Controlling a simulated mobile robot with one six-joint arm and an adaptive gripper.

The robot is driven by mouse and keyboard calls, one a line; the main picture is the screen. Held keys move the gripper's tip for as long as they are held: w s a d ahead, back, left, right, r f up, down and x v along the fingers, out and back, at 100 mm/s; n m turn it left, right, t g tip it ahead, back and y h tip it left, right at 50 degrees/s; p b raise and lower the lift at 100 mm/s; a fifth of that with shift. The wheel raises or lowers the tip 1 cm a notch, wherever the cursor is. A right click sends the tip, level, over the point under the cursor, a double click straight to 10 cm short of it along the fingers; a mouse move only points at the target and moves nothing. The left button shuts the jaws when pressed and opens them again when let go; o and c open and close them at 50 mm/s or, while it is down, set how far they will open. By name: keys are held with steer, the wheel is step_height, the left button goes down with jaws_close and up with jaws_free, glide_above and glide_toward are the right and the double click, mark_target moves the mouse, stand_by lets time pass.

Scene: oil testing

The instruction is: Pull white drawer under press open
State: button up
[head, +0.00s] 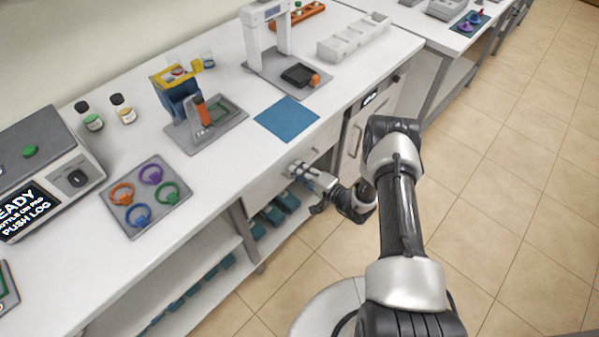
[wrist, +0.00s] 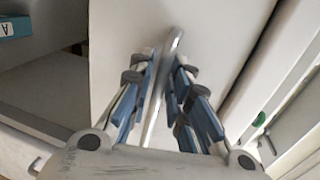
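The white drawer (head: 267,187) is under the bench top, below the blue mat. Its front fills the middle of the wrist view (wrist: 125,35). Its metal bar handle (wrist: 154,112) runs between my fingers. My gripper (head: 302,172) is at the drawer front; in the wrist view its blue-padded fingers (wrist: 167,68) lie close on both sides of the bar and appear shut on it. The gripper hides the handle in the head view. No clear gap shows above the drawer front. The white press frame (head: 283,38) stands on the bench above, on a grey base.
A white cabinet door (head: 352,141) is right of the drawer. An open shelf with blue bins (head: 273,215) is below left. The blue mat (head: 286,118) and a tray of coloured rings (head: 146,195) lie on the bench. The tiled floor (head: 480,190) to the right is clear.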

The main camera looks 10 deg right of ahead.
steer(key=shift+w, duration=0.1)
steer(key=shift+c, duration=0.3)
jaws_close()
